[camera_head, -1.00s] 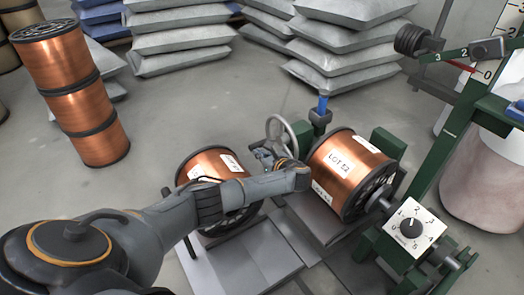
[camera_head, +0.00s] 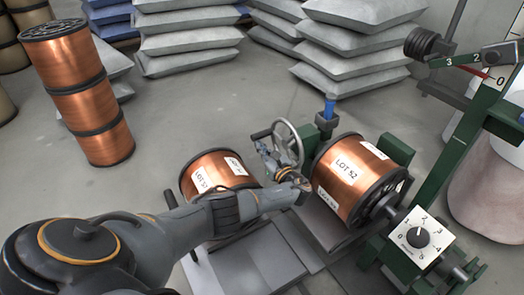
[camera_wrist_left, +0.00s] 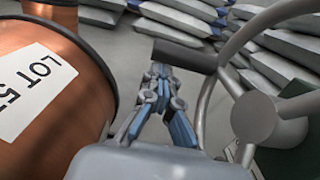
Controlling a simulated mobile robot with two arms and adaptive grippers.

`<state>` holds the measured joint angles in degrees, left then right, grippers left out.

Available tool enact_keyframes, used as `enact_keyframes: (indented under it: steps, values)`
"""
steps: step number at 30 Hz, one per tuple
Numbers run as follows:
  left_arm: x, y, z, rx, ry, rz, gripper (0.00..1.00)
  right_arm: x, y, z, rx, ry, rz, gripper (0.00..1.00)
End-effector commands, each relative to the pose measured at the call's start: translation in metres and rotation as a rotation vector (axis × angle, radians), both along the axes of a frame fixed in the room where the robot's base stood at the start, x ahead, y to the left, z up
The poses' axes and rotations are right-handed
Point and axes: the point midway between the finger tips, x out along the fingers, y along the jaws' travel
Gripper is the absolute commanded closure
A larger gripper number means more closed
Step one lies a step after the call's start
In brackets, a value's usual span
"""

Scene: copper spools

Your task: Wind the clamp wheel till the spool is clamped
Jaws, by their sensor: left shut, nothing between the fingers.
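The clamp wheel (camera_head: 297,150) is a grey spoked handwheel at the left end of the green machine. Its dark handle (camera_head: 262,133) sticks out to the left. My left gripper (camera_head: 262,149) is shut and empty beside the wheel, just below the handle. In the left wrist view the closed fingertips (camera_wrist_left: 160,70) are close to the dark handle (camera_wrist_left: 184,56); I cannot tell if they touch. The wheel rim (camera_wrist_left: 206,95) is at the right there. The copper spool marked LOT 52 (camera_head: 342,180) lies sideways between the machine's end supports. My right gripper is not in view.
A dial box (camera_head: 421,238) stands at the machine's front. Stacked spools (camera_head: 85,95) and grey sacks (camera_head: 185,45) stand behind on open floor.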

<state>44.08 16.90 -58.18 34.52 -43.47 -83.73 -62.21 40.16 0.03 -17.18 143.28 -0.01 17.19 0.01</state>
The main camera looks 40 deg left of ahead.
Motion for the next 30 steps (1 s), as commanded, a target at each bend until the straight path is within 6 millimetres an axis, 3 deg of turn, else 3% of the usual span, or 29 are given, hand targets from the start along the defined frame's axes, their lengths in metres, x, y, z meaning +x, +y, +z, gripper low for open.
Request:
enact_keyframes:
  steps: [10, 30]
  values:
    - [0.001, 0.004, 0.009, 0.13, -0.051, 0.006, 1.0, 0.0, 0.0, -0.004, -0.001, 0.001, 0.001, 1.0]
    - [0.001, 0.006, 0.028, 0.129, -0.055, 0.003, 1.0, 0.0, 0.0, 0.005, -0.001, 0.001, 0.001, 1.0]
